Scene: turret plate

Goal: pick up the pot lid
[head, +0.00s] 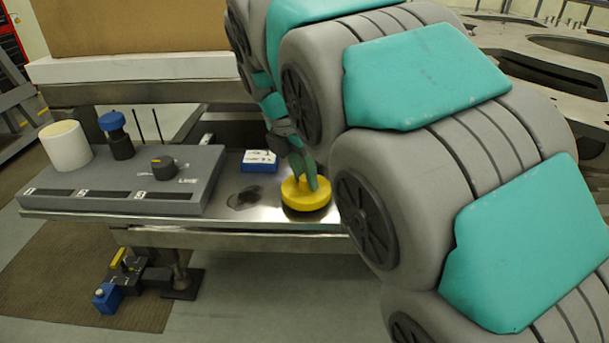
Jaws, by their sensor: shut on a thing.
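The pot lid looks to be the round yellow piece (306,197) on the steel bench top, right of the grey block. My gripper (309,186) reaches down onto it from above, with its green fingers at the middle of the yellow piece. The fingers are shut on its top part, which they largely hide. The yellow piece appears level; I cannot tell whether it touches the bench.
A grey block (130,180) on the bench (225,208) carries a white cylinder (66,146), a blue-capped dark piece (116,137) and a black knob (163,168). A blue-and-white box (259,161) stands behind the yellow piece. My arm hides the right side.

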